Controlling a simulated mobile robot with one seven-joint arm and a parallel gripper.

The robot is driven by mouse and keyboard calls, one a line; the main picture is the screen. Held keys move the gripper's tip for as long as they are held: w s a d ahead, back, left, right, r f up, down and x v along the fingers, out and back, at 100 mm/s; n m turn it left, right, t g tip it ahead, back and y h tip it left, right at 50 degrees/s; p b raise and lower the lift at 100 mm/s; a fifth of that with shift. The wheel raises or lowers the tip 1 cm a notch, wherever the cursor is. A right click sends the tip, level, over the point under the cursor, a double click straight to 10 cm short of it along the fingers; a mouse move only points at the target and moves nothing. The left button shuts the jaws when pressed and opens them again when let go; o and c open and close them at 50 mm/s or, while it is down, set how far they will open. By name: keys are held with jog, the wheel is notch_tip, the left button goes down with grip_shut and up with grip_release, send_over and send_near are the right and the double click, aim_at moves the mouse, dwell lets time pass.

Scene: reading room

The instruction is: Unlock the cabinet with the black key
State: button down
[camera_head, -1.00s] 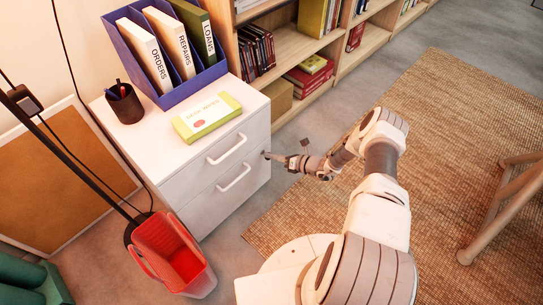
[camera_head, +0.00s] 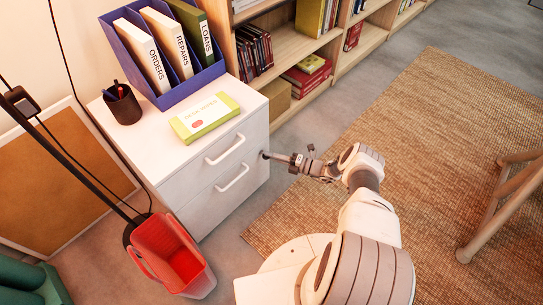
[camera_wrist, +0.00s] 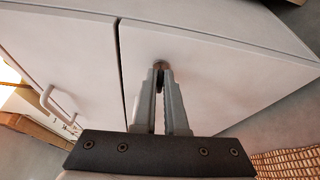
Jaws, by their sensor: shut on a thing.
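The white cabinet (camera_head: 160,160) has two drawers with white bar handles, both shut; it also shows close up in the wrist view (camera_wrist: 220,60). My gripper (camera_head: 268,155) reaches its front at the right edge, near the top drawer. In the wrist view my gripper's two fingers (camera_wrist: 161,76) are shut, with their tips right at a small round dark lock (camera_wrist: 160,64) on the cabinet face. The black key is hidden almost wholly between the fingertips; I cannot tell how deep it sits or how far it is turned.
A blue file holder (camera_head: 180,85), a dark pen cup (camera_head: 124,104) and a yellow-green box (camera_head: 205,117) stand on the cabinet. A red bin (camera_head: 172,255) stands at its lower left. Bookshelves (camera_head: 290,50) lie behind; a woven rug (camera_head: 420,140) covers the floor at right.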

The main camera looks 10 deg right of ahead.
jog(key=shift+m, duration=0.4)
dwell(0.3)
jog(key=c, duration=1)
grip_release()
jog(key=shift+o, duration=0.2)
